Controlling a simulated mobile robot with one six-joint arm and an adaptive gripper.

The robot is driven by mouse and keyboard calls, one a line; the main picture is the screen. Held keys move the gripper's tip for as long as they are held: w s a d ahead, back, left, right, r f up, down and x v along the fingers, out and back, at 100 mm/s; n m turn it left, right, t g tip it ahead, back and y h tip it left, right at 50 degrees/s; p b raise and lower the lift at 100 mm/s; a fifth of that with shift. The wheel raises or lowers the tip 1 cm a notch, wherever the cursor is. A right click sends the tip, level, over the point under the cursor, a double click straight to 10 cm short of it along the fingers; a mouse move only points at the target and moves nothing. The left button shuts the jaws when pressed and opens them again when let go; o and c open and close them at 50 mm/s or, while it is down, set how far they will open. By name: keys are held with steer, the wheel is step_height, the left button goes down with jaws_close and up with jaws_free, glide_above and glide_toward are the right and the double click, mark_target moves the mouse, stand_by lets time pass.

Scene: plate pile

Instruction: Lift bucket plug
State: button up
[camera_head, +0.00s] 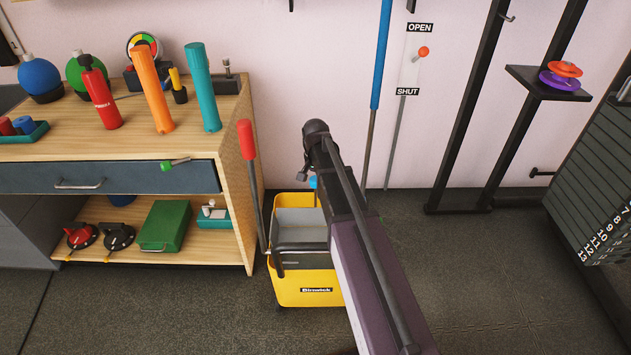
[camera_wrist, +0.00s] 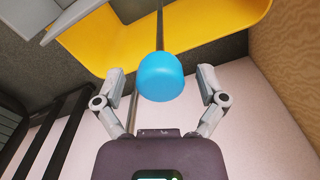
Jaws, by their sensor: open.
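The yellow mop bucket (camera_head: 290,292) stands on the floor to the right of the wooden cabinet, with a grey wringer (camera_head: 300,222) in its top. The plug's blue knob (camera_head: 312,182) shows above the bucket beside my arm. In the wrist view the blue knob (camera_wrist: 160,77) is large, on a thin dark rod that runs up past the yellow bucket rim (camera_wrist: 100,55). My gripper (camera_wrist: 163,82) is open, with one finger on each side of the knob. There are gaps between the fingers and the knob. In the head view my arm hides the gripper and part of the bucket.
A red-handled lever (camera_head: 247,145) rises at the bucket's left, close to the wooden cabinet (camera_head: 238,210). A blue pole (camera_head: 379,60) stands behind my arm against the wall. A black rack (camera_head: 470,110) and weight stack stand at right. The floor right of the bucket is clear.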

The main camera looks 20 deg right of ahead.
steer(key=s+r+n+p, duration=0.1)
steer(key=s+r+p, duration=0.2)
steer(key=r+p, duration=0.7)
steer(key=s+a+r+n+p, duration=0.1)
steer(key=s+r+p, duration=0.2)
steer(key=r+p, duration=0.7)
steer(key=s+a+r+n+p, duration=0.1)
steer(key=s+r+p, duration=0.3)
steer(key=r+p, duration=0.6)
steer(key=shift+a+n, duration=0.25)
steer(key=shift+n, duration=0.15)
stand_by(1.4)
stand_by(0.5)
steer(key=s+a+n+p, duration=0.15)
steer(key=s+n, duration=0.25)
steer(key=s, duration=0.6)
step_height(320, 180, up, 18)
steer(key=p, duration=1.7)
steer(key=shift+w+a+r, duration=0.15)
steer(key=shift+w+r, duration=0.05)
steer(key=shift+r, duration=0.05)
